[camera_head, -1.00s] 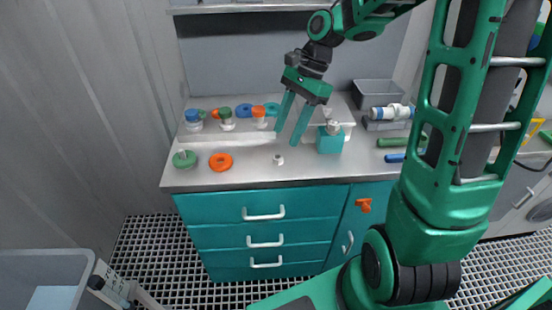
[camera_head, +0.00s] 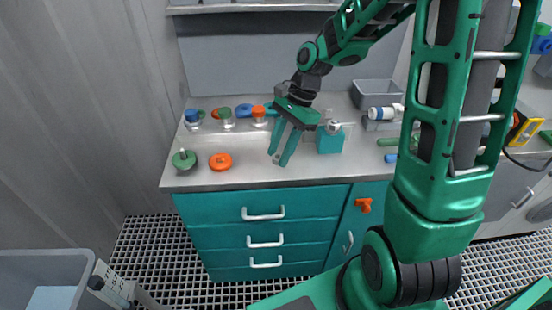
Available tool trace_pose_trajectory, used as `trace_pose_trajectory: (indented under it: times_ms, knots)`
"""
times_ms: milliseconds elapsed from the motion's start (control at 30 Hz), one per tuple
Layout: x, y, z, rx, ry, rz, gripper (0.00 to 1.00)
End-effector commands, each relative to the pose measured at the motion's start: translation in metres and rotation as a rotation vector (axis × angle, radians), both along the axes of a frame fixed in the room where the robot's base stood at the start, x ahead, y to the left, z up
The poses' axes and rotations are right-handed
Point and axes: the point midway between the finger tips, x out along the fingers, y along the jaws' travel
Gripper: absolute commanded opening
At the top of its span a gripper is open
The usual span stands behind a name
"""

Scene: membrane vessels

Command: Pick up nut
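The nut (camera_head: 276,158) is a small grey-white piece on the light worktop, near its front middle. It is mostly hidden by my gripper (camera_head: 277,160), and only a bit shows between the fingertips. My gripper points down over the nut with its two green fingers apart, one on each side of it as seen from here. Whether the fingers touch the nut is too small to tell.
A teal block (camera_head: 330,141) with a metal piece on top stands close right of my gripper. An orange ring (camera_head: 220,161) and a green knob-like part (camera_head: 184,160) lie to the left. Several capped vessels stand behind. A grey bin (camera_head: 372,92) is at the back right.

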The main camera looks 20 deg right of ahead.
Motion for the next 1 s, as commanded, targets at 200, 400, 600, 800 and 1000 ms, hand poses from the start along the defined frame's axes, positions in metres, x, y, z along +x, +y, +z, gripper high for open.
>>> trace_pose_trajectory:
  times_ms: [200, 400, 600, 800, 1000]
  knots:
    - [0.000, 0.000, 0.000, 0.000, 0.000, 0.000, 0.01]
    - [0.000, 0.000, 0.001, 0.000, -0.001, 0.000, 0.01]
    - [0.001, -0.001, 0.010, -0.001, -0.004, 0.000, 0.01]
    - [0.002, -0.001, 0.041, -0.002, -0.007, 0.000, 0.01]
    - [-0.020, 0.039, 0.067, -0.001, -0.004, 0.005, 0.01]
